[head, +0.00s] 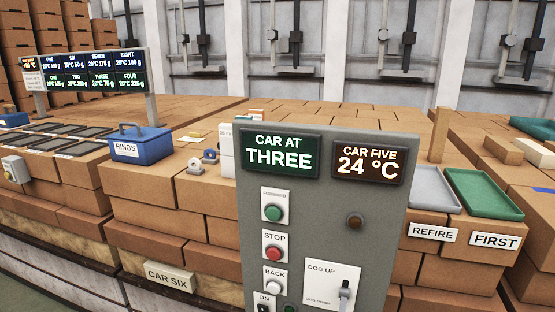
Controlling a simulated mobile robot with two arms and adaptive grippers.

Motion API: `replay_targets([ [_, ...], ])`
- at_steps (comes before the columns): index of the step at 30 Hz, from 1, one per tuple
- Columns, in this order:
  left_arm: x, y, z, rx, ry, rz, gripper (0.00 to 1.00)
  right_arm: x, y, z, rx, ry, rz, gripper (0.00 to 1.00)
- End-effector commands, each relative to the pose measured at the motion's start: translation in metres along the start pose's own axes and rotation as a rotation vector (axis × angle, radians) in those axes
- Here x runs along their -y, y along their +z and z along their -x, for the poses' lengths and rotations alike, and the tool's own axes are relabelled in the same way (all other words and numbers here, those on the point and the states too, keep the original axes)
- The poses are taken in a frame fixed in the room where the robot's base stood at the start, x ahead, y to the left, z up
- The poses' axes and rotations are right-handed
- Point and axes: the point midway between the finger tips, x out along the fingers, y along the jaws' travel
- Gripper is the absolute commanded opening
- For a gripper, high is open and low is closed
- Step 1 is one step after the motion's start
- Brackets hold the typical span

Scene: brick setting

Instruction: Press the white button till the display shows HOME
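A grey control panel stands upright in the front centre of the head view. Its green display (278,154) reads CAR AT THREE. A second, brown display (367,162) reads CAR FIVE 24 °C. In the panel's left column, a white button (269,287) sits under the label BACK. Above it are a red button (273,254) labelled STOP and a green button (272,213) whose label is too small to read surely. Neither of my grippers shows in this view, so nothing is seen touching the panel.
Below BACK is a switch (264,308) marked ON, cut by the frame edge. A lever (344,290) labelled DOG UP is at the panel's lower right. Bricks surround it, with a blue RINGS box (142,150) left and a green tray (483,194) right.

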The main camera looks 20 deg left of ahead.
Motion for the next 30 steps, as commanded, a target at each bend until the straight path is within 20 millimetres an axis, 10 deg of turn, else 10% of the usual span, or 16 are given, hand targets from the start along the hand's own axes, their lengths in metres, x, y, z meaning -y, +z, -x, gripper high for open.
replay_targets([
  [18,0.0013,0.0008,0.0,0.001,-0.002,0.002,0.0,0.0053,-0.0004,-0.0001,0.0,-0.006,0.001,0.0],
  [30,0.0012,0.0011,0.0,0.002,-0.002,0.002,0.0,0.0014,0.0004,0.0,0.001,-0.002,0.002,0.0],
])
